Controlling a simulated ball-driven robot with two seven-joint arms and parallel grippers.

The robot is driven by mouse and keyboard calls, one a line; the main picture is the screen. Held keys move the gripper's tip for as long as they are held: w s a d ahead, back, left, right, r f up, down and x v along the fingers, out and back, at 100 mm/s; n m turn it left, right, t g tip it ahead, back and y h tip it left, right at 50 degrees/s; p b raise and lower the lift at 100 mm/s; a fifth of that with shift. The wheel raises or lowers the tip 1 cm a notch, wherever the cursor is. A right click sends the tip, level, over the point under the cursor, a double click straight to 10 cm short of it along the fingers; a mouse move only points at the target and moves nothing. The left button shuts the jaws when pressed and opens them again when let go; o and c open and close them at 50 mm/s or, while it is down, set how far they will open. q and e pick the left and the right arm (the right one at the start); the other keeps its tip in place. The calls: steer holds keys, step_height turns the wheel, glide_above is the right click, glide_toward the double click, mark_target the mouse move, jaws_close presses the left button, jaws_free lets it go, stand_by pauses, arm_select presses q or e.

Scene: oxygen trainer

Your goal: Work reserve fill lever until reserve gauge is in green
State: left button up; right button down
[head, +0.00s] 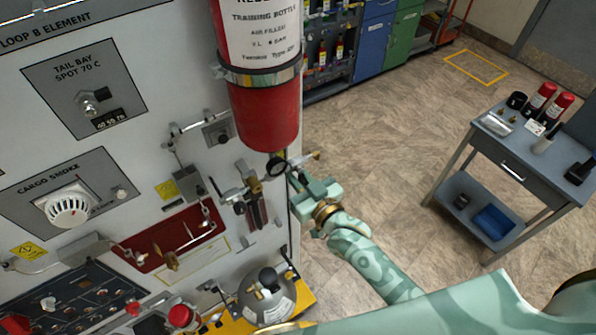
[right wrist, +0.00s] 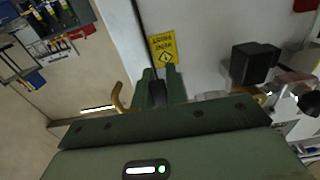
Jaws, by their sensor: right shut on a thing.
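A small round gauge (head: 277,166) with a dark rim sits just below the red training bottle (head: 268,120), at the right edge of the panel. I take it for the reserve gauge; its needle and green band are too small to read. My right gripper (head: 295,178) is right beside it, at brass fittings. In the right wrist view its fingers (right wrist: 157,86) are closed around a dark piece, apparently the reserve fill lever, which they mostly hide. A brass hook (right wrist: 118,98) shows left of the fingers. My left gripper is in neither view.
A valve block (head: 243,190) and a red recessed tray (head: 180,245) are on the panel left of the gripper. A steel dome (head: 266,298) stands below. A grey cart (head: 520,150) with bottles stands at right. The floor between is clear.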

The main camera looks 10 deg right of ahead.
stand_by(0.3)
steer(key=c, duration=1.4)
jaws_free()
steer(key=b+v, duration=0.2)
steer(key=v, duration=1.4)
steer(key=shift+s+b, duration=0.2)
steer(key=shift+b, duration=0.15)
